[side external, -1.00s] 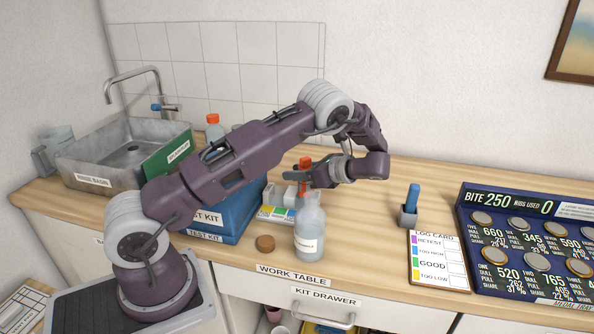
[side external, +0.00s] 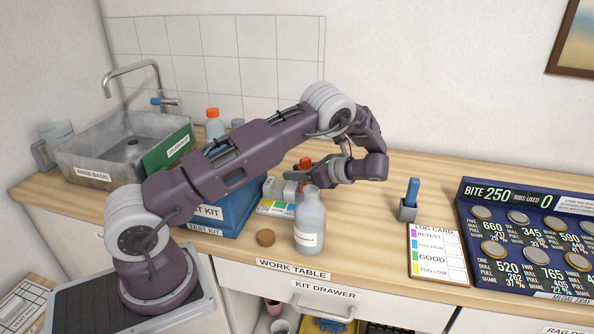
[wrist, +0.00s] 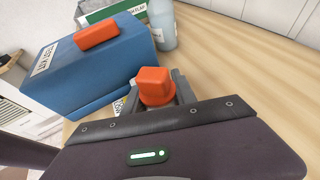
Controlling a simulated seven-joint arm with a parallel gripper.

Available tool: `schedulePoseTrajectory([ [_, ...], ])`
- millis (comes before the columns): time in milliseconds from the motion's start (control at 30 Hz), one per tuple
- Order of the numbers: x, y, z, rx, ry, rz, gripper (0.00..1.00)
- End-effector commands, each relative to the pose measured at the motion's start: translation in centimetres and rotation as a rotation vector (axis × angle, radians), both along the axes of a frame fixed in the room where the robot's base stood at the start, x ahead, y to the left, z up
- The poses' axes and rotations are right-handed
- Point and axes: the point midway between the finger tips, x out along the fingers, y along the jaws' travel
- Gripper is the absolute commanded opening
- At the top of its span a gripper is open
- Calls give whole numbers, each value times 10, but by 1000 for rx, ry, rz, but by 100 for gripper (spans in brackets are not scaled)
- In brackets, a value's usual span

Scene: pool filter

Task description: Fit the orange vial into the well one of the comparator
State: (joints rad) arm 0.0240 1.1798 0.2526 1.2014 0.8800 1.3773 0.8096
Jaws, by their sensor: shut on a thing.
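The orange vial shows as an orange-red cap (side external: 306,163) above my gripper in the side view and as an orange top (wrist: 155,82) in the wrist view. My gripper (side external: 303,176) is shut on it, with grey fingers on both sides in the wrist view. The comparator (side external: 277,207) is a pale block with a coloured strip, beside the blue case. The vial is over or at its right end. Its lower end is mostly hidden, so I cannot tell whether it is inside a well.
A clear bottle (side external: 310,232) stands just in front of my gripper. A cork-coloured disc (side external: 265,237) lies to its left. The blue test kit case (side external: 233,212) stands left of the comparator. A small holder (side external: 407,212) with a blue item and the log card (side external: 438,255) are to the right.

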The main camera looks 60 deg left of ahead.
Motion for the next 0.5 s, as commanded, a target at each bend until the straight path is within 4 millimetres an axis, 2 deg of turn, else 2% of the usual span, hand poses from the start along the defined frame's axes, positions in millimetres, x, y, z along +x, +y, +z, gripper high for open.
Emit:
schedulePoseTrajectory([
  [500, 0, 0, -10, 1, 1, 0, 0],
])
